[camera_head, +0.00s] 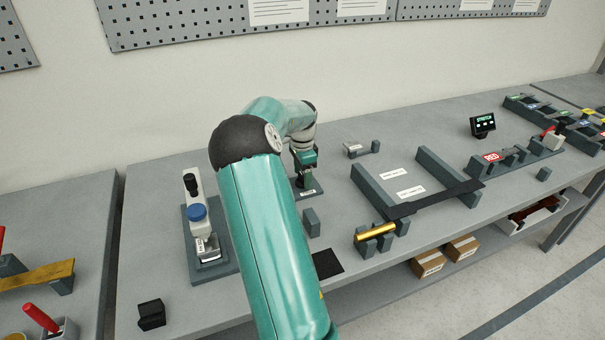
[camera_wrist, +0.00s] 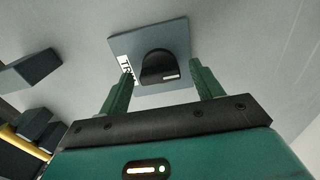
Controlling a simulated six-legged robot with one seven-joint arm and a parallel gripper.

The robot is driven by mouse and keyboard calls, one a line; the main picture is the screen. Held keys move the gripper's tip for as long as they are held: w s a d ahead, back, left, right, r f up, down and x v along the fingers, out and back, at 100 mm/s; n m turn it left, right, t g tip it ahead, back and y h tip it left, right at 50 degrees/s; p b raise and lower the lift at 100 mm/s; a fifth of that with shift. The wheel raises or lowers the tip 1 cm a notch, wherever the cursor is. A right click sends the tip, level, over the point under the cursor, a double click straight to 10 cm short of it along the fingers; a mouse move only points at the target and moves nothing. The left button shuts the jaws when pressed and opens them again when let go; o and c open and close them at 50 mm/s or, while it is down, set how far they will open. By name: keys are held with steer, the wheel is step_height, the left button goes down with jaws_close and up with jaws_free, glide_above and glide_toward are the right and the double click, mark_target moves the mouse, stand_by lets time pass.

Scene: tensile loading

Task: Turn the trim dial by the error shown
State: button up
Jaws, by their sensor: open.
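The trim dial (camera_wrist: 158,66) is a dark knob with a small white mark, on a grey square plate with a partly hidden white label. In the wrist view it sits between and a little beyond the two green fingers of my gripper (camera_wrist: 160,84). The fingers are open, with a gap on each side of the knob. In the head view my gripper (camera_head: 304,172) is above the dial's dark base plate (camera_head: 311,190), in the middle of the bench. The small display (camera_head: 483,125) at the back right reads "STRETCH" on top; its figures are too small to read.
A small grey block (camera_head: 311,222) is near the dial. Two long grey rails (camera_head: 448,170), a dark strip and a brass cylinder (camera_head: 376,233) lie to the right. A red sign (camera_head: 491,157) is farther right.

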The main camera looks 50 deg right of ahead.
steer(key=c, duration=1)
steer(key=shift+n, duration=0.3)
steer(key=n, duration=1.1)
steer(key=shift+n, duration=0.3)
steer(key=o, duration=1)
